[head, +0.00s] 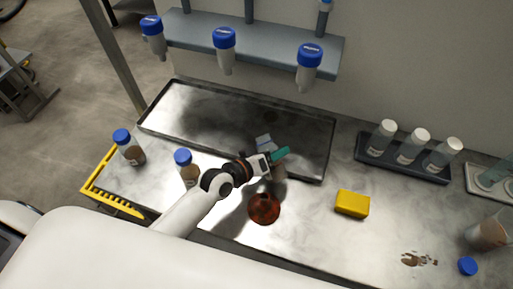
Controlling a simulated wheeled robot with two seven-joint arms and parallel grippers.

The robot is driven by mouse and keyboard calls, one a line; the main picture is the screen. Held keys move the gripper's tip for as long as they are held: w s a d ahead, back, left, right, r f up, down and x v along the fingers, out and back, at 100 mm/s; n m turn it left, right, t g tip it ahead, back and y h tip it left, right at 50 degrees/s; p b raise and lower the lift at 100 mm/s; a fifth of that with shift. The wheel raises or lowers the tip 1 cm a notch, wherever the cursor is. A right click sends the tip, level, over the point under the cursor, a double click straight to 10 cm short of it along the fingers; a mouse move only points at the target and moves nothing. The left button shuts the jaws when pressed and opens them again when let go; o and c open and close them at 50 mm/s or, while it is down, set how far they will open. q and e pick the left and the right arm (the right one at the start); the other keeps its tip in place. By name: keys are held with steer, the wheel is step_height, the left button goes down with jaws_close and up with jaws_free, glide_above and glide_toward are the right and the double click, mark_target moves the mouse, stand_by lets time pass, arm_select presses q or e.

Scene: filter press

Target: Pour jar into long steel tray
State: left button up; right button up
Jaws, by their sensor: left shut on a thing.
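The long steel tray (190,112) is a shallow, dark-rimmed tray along the back of the counter, below the wall rack. My left gripper (274,160) is at the tray's front edge, right of its middle. It is shut on a pale, see-through jar (279,172), which is mostly hidden by the gripper and its teal finger. The jar's tilt and contents are hard to make out. My right gripper is not in view.
Blue-capped jars (131,149) (187,166) stand at the left near a yellow rack (113,196). A reddish-brown round vessel (264,209) sits in front of my gripper. A yellow sponge (352,204), white-capped bottles (414,145), a beaker (486,233), a loose blue cap (467,266) and a brown spill (418,259) are right.

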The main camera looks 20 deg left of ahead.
arm_select(q)
steer(key=shift+s+d+f+n+g+b, duration=0.15)
steer(key=shift+f+n+g+b, duration=0.25)
steer(key=shift+n, duration=0.3)
steer(key=shift+r+n+h+p, duration=0.35)
steer(key=shift+r+n+h, duration=0.05)
steer(key=shift+n, duration=0.2)
steer(key=shift+f+n+g+b, duration=0.2)
steer(key=shift+n+g+b, duration=0.1)
steer(key=shift+g, duration=0.2)
steer(key=shift+w+a+f+n+h, duration=0.1)
steer(key=shift+w+a+n+h, duration=0.2)
steer(key=shift+w+a, duration=0.05)
steer(key=shift+r, duration=0.2)
steer(key=shift+w+r+n+g+h+p, duration=0.1)
steer(key=shift+r+n+g+h+p, duration=0.25)
steer(key=shift+n+p, duration=0.3)
steer(key=shift+f, duration=0.15)
